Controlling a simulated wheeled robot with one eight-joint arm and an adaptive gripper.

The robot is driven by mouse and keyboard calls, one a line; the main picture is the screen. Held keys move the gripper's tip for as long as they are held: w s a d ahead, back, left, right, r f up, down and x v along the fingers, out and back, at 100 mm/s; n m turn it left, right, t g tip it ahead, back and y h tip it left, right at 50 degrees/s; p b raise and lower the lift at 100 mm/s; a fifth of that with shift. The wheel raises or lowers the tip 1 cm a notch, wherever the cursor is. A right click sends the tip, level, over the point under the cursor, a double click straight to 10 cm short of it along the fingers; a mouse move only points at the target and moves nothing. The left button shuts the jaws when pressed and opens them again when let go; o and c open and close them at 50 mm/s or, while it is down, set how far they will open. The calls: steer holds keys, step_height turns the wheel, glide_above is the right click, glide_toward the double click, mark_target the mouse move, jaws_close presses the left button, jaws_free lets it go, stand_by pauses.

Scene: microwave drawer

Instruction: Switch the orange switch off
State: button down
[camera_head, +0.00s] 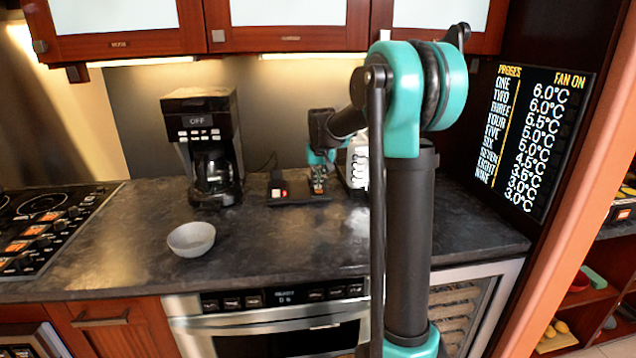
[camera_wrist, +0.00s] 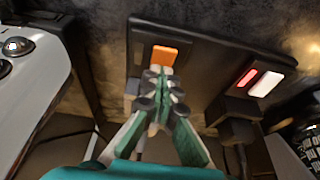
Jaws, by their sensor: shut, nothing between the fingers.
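The orange switch (camera_wrist: 164,56) is set in a black switch panel (camera_wrist: 200,60) and shows in the wrist view just beyond my fingertips. My gripper (camera_wrist: 160,74) is shut and empty, its tips at the switch's near edge. I cannot tell whether they touch it. In the head view, the panel (camera_head: 290,201) lies on the counter and my gripper (camera_head: 318,188) points down at its right part. The orange switch is mostly hidden there by my gripper. Which way the switch is tipped is not clear.
A red-lit switch (camera_wrist: 247,77) with a white part and a black plug (camera_wrist: 238,122) sit on the panel's other end. A coffee maker (camera_head: 205,145) reading OFF stands left, a white toaster-like appliance (camera_head: 357,160) right. A grey bowl (camera_head: 191,238) is in front.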

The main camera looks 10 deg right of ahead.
steer(key=shift+s, duration=0.25)
steer(key=shift+s, duration=0.6)
steer(key=shift+r, duration=0.1)
steer(key=shift+r, duration=0.25)
steer(key=v, duration=1.3)
steer(key=shift+w+r, duration=0.2)
